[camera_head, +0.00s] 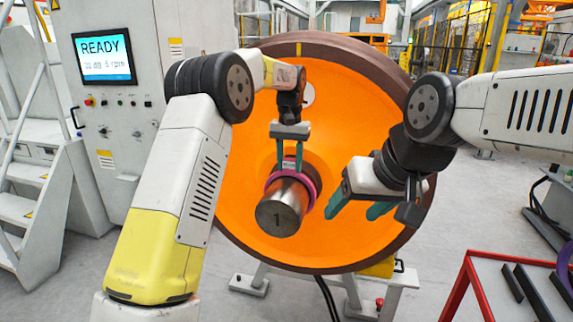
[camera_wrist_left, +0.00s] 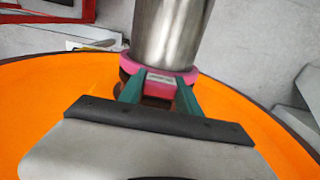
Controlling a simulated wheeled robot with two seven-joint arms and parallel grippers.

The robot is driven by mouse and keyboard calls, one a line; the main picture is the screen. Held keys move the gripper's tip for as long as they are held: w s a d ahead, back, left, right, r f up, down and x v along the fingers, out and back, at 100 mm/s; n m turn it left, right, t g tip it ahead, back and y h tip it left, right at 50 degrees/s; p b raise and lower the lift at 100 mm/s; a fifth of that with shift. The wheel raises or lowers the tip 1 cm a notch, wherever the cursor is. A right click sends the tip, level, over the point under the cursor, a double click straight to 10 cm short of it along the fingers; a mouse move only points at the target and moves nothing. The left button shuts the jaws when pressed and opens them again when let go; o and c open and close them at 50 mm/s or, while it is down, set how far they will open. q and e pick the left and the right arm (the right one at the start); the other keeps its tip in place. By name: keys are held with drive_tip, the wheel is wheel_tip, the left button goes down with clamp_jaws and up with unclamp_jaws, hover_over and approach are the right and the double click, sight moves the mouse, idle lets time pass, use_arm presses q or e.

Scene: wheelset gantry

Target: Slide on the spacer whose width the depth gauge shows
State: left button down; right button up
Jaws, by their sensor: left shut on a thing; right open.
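A pink ring spacer (camera_head: 311,186) sits around the steel shaft end (camera_head: 279,212), which is marked 1 and sticks out of the orange wheel (camera_head: 345,120). My left gripper (camera_head: 289,168) is shut on the upper edge of this spacer. In the left wrist view the two teal fingers (camera_wrist_left: 160,92) hold the pink spacer (camera_wrist_left: 197,73) at a pale label, with the shaft (camera_wrist_left: 170,32) passing through it. My right gripper (camera_head: 358,208) is open and empty, just right of the shaft end. I cannot make out the depth gauge.
A red-framed rack (camera_head: 492,256) with dark bars stands at the lower right, and a purple ring (camera_head: 564,268) shows partly at its edge. A control cabinet with a READY screen (camera_head: 103,57) and grey steps (camera_head: 35,200) are on the left.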

use_arm(q)
drive_tip(key=shift+w+d, duration=0.1)
drive_tip(key=shift+w, duration=0.2)
drive_tip(key=c, duration=0.8)
unclamp_jaws()
drive_tip(key=shift+o, duration=0.2)
drive_tip(key=shift+r, duration=3.9)
